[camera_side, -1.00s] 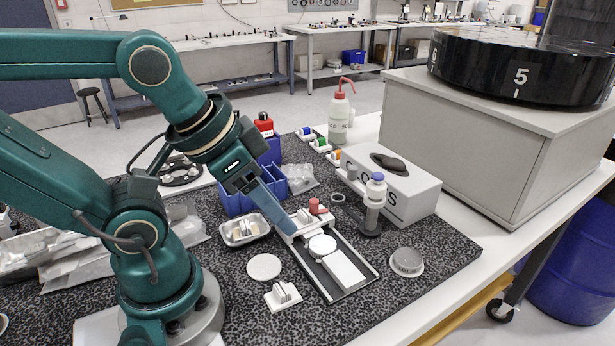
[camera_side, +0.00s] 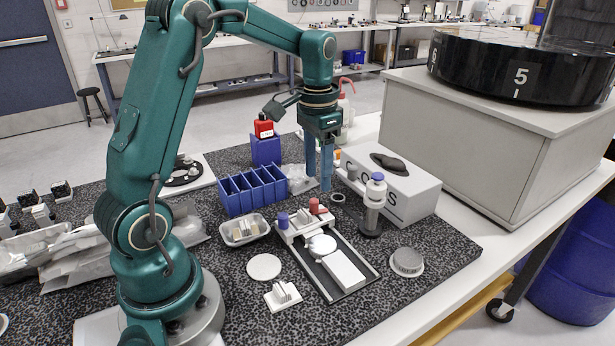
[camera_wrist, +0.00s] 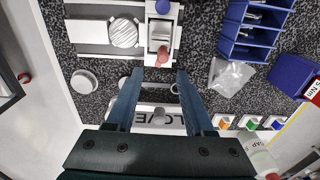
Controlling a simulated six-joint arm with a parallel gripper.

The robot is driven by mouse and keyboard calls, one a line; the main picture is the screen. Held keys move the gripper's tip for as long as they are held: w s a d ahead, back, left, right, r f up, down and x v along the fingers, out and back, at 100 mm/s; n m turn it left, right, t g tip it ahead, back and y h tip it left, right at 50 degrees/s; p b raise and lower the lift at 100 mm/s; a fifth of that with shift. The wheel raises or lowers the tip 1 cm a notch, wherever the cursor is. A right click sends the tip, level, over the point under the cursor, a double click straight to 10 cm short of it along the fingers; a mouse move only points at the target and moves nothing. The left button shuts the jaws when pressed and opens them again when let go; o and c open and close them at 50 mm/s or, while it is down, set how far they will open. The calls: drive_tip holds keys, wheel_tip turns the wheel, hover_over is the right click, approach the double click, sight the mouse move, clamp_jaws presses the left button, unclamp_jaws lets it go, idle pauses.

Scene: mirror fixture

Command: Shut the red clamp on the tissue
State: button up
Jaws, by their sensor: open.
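The red clamp (camera_side: 316,207) sits at the right end of a white crossbar on the fixture (camera_side: 362,262). It also shows in the wrist view (camera_wrist: 163,55), just beyond my fingertips. A purple-blue clamp (camera_side: 283,220) is at the bar's other end; it shows at the top of the wrist view (camera_wrist: 162,7). Between the clamps lies a small pale piece (camera_wrist: 160,32); I cannot tell whether it is the tissue. My gripper (camera_side: 318,186) is open and empty, fingers pointing down behind the red clamp, apart from it. I cannot tell how far the red clamp is closed.
A gloves box (camera_side: 405,190) and a blue-capped bottle (camera_side: 375,205) stand right of my gripper. A blue divided bin (camera_side: 252,190) and a metal tray (camera_side: 241,231) are left.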

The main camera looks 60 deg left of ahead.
sight(314, 200)
drive_tip(key=shift+s+a+f, duration=0.1)
drive_tip(key=shift+a+f, duration=0.05)
drive_tip(key=shift+f, duration=0.3)
drive_tip(key=shift+s+a+f, duration=0.1)
drive_tip(key=shift+f, duration=2.5)
clamp_jaws()
